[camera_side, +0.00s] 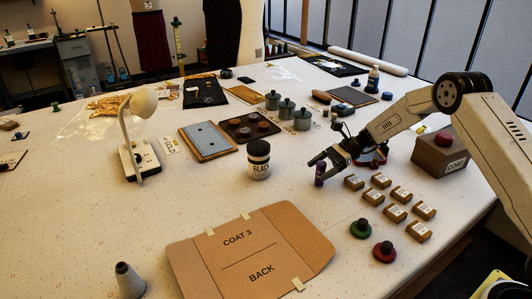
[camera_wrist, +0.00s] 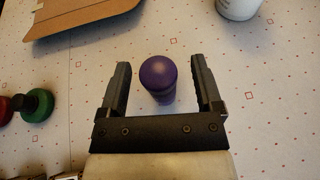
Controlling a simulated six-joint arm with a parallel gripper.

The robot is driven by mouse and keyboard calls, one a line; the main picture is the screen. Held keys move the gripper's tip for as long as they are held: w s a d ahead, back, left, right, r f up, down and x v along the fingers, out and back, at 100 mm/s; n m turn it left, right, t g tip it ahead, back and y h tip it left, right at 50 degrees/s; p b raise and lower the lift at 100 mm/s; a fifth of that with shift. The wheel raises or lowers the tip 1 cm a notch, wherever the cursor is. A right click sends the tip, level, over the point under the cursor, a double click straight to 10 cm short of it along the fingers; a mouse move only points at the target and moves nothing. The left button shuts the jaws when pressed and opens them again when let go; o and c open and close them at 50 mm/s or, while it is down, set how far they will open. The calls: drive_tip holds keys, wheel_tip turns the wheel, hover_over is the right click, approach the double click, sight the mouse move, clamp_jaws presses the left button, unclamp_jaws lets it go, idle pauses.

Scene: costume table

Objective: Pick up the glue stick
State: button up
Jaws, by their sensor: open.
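The glue stick (camera_wrist: 158,75) is a purple cylinder with a rounded cap, standing upright on the table. In the wrist view it sits between the two black fingers of my gripper (camera_wrist: 160,85), with a gap on each side. My gripper is open. In the side view the glue stick (camera_side: 320,174) shows as a small dark purple cylinder at the fingertips of my gripper (camera_side: 322,166). Its lower part is partly hidden by its cap in the wrist view.
A jar labelled BLACK (camera_side: 258,160) stands left of my gripper. Several small brown boxes (camera_side: 380,180) lie to the right, with a green knob-like item (camera_side: 361,228) and a red one (camera_side: 384,251) in front. A cardboard COAT 3 pattern (camera_side: 250,250) lies at the front.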

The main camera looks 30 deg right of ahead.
drive_tip(key=shift+x, duration=0.95)
clamp_jaws()
